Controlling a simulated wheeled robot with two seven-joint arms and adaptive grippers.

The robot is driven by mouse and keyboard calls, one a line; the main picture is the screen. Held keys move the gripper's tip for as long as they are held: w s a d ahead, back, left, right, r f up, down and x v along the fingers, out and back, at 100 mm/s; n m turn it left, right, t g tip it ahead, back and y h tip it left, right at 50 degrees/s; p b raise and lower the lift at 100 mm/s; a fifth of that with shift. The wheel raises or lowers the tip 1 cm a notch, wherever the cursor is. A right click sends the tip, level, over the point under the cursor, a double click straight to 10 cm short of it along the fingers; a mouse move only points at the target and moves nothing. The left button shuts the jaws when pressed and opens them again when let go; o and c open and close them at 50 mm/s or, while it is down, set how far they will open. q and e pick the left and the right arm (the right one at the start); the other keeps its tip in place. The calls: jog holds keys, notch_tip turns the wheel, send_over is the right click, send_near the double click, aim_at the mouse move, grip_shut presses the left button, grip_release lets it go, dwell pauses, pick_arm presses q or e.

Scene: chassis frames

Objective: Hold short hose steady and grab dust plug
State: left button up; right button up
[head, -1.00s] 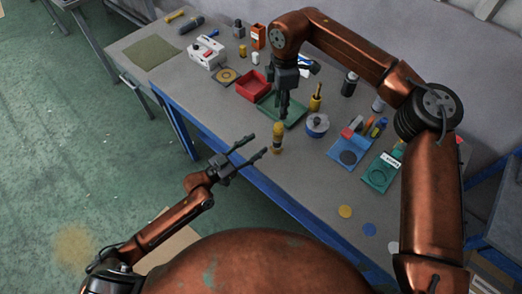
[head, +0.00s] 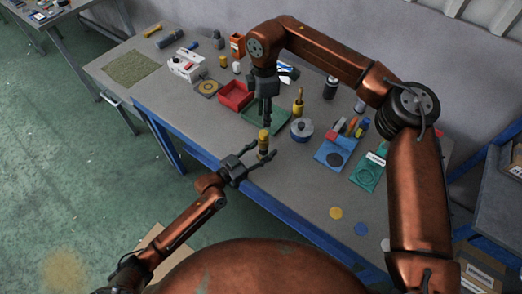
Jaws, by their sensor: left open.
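The short hose (head: 263,149) stands upright near the table's front edge, small and partly hidden by the gripper. A yellow piece on its upper end looks like the dust plug (head: 264,136). My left gripper (head: 265,147) is open at the hose, with one finger on either side of it. I cannot tell whether the fingers touch it. My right gripper (head: 267,122) points down just above the yellow plug. Its fingers look close together, but whether they hold anything or touch the plug is unclear.
Blue (head: 329,160) and green (head: 366,178) holders stand to the right.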

pick_arm(q)
jog(key=shift+c, duration=0.3)
grip_shut()
